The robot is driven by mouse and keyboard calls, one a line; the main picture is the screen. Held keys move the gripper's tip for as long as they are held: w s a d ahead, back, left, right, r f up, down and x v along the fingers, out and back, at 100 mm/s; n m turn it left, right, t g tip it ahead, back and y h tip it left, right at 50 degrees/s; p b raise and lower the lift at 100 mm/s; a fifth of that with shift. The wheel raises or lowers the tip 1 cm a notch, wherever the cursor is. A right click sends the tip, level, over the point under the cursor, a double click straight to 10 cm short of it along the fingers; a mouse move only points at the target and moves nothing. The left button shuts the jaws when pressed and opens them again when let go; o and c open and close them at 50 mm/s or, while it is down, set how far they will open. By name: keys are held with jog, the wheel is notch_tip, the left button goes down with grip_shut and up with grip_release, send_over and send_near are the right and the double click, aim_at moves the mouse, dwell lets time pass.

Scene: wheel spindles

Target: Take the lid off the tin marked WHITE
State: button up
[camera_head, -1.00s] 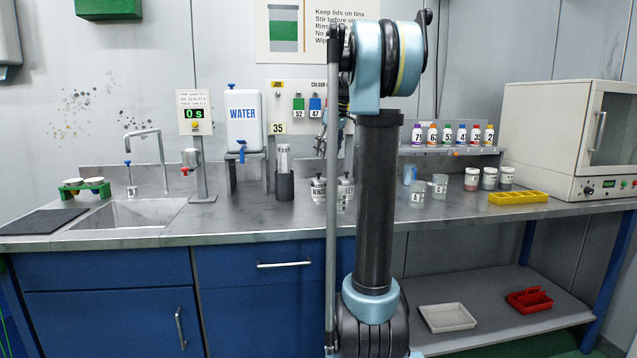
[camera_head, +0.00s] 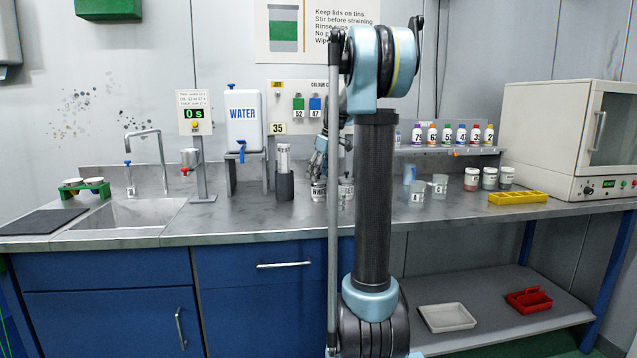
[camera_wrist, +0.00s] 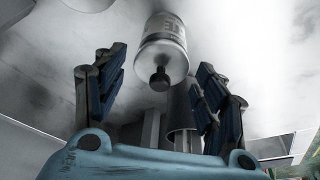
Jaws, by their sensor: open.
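Two small grey metal tins stand side by side on the bench in the head view, a left tin (camera_head: 318,192) and a right tin (camera_head: 346,196), partly behind my arm. My gripper (camera_head: 320,160) is just above the left tin and hides its top. In the wrist view, my gripper (camera_wrist: 158,68) is open, with its fingers spread on either side of a tin (camera_wrist: 165,38) whose lid has a dark knob (camera_wrist: 160,80). The lid is on. Part of the tin's label shows, with letters like "TE"; the full word is not readable. The fingers appear clear of the knob.
The water tank (camera_head: 243,122) is farther left. Clear beakers (camera_head: 417,193) and a yellow tray (camera_head: 518,198) are to the right. The bench front is clear.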

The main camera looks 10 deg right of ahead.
jog(key=shift+c, duration=0.4)
jog(key=c, duration=0.6)
